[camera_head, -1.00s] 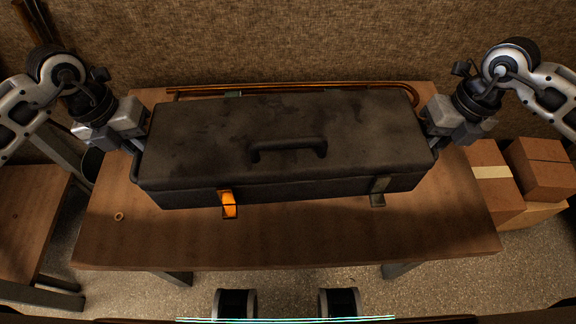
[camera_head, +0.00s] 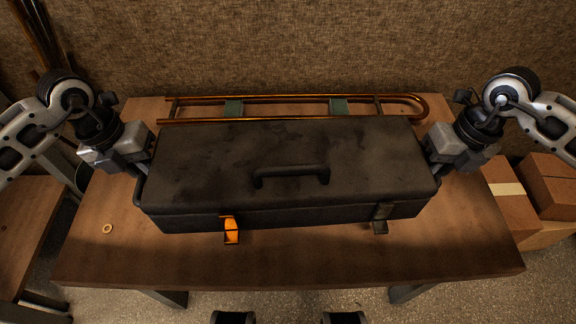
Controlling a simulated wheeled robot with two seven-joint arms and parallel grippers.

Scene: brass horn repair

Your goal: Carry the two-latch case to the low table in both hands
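The dark two-latch case (camera_head: 290,158) is closed and level over the wooden table (camera_head: 290,262), its long side facing me. A top handle (camera_head: 290,176) lies across its lid. An orange latch (camera_head: 231,230) is at the front left and a dark metal latch (camera_head: 380,218) at the front right; both jut from the front. My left gripper (camera_head: 140,168) is at the left end and my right gripper (camera_head: 434,160) at the right end, apparently each shut on an end handle; fingertips are mostly hidden. I cannot tell whether the case's underside touches the tabletop.
A long brass slide tube (camera_head: 300,97) lies behind the case, on greenish supports (camera_head: 234,107). A small ring (camera_head: 107,229) lies at the table's left. Cardboard boxes (camera_head: 548,185) stand right; another wooden table (camera_head: 28,215) stands left. The table's front strip is clear.

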